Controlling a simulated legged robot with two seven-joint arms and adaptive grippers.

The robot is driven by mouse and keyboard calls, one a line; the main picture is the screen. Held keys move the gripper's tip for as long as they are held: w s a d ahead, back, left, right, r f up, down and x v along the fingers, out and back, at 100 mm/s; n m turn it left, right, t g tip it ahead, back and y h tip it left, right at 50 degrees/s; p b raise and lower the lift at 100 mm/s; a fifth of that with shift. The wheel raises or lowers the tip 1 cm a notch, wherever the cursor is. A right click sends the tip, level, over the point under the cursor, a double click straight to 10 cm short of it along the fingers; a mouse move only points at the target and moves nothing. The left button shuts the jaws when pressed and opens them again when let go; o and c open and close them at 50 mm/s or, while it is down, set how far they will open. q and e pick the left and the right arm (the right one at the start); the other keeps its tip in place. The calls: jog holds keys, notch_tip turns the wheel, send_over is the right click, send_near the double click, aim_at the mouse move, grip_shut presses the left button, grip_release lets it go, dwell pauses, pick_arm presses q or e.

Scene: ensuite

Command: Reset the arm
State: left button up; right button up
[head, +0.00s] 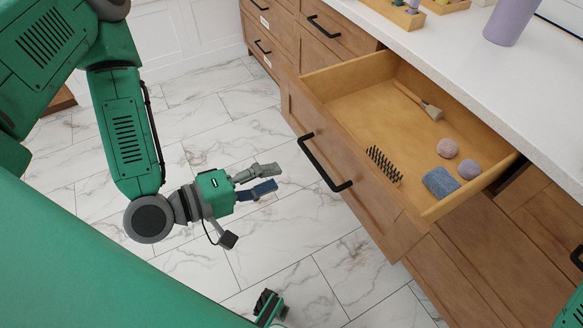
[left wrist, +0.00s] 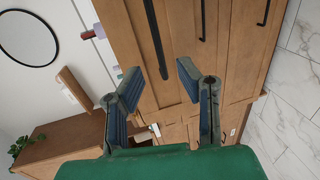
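My left gripper (head: 278,178) hangs over the marble floor in the head view, to the left of the open drawer's front and apart from it. Its two fingers are spread with nothing between them. In the left wrist view the left gripper (left wrist: 157,75) also shows both fingers apart and empty, with wooden cabinet fronts beyond. My left arm (head: 125,130) comes down from the upper left with its elbow bent.
The white counter (head: 450,50) lies above. Floor left is clear.

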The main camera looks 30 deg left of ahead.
pick_arm(q)
jog(key=shift+s+a+r, duration=0.15)
jog(key=shift+s+a, duration=0.15)
jog(key=shift+s, duration=0.2)
jog(key=s+f+m+g+y, duration=0.2)
jog(key=f+m+g, duration=0.1)
jog(key=f, duration=0.2)
jog(key=s+f+m+g+y, duration=0.1)
jog(key=s+f+m+g, duration=0.25)
jog(key=f, duration=0.25)
jog(key=s+a+f+m+g+y, duration=0.5)
jog(key=s+a+y, duration=0.1)
jog(key=a, duration=0.2)
jog(key=shift+a+f+g, duration=0.15)
jog(key=shift+f+g, duration=0.05)
jog(key=shift+g, duration=0.15)
